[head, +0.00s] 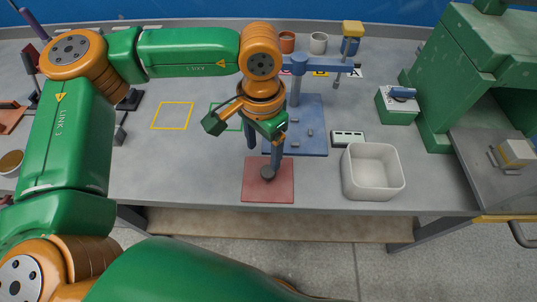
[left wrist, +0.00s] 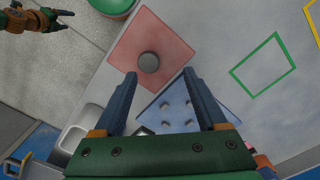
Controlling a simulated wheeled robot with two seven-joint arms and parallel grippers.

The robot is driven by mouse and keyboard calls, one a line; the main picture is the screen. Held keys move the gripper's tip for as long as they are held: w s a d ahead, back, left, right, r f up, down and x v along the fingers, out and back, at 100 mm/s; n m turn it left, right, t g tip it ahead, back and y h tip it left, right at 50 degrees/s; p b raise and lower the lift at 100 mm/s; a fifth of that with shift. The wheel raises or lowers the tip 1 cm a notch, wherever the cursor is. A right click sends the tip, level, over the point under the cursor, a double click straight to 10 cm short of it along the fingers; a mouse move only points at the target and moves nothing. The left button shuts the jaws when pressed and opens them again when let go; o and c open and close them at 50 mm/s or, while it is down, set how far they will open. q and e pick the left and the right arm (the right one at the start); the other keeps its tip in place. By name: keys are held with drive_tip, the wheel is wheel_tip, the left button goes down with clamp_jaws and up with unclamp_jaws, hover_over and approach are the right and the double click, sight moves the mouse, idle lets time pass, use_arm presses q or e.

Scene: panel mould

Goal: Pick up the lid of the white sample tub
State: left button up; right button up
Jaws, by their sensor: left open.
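A small dark grey round piece (head: 267,172) lies on the red square mat (head: 253,188). It also shows in the left wrist view (left wrist: 149,62) as a short cylinder with a flat top. I cannot tell whether it is the tub's lid. A white cup-like tub (head: 318,42) stands at the back of the table; its top is too small to read. My left gripper (head: 263,160) is open and empty, pointing down above the red mat near the grey piece. Its two fingers (left wrist: 160,88) are wide apart in the left wrist view. My right gripper (left wrist: 62,20) shows small at that view's upper left.
A blue plate with pegs and a post (head: 308,142) stands just behind the mat. A white open bin (head: 371,192) is to the right. Left of the mat is clear.

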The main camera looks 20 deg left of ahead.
sight(268, 171)
use_arm(q)
drive_tip(key=f, duration=0.1)
drive_tip(key=s+d+f+p, duration=0.1)
drive_tip(key=f+p, duration=0.1)
drive_tip(key=shift+s+d+f, duration=0.25)
drive_tip(key=shift+s, duration=0.1)
drive_tip(key=shift+w+f, duration=0.2)
drive_tip(key=shift+f, duration=1.05)
drive_tip(key=shift+w+a+f, duration=0.1)
drive_tip(key=shift+w+f, duration=0.05)
drive_tip(key=c, duration=1)
clamp_jaws()
use_arm(e)
drive_tip(key=shift+s+d+r, duration=0.1)
drive_tip(key=shift+s+r, duration=0.2)
drive_tip(key=shift+r, duration=0.3)
drive_tip(key=shift+s+r, duration=0.3)
drive_tip(key=shift+r, duration=0.25)
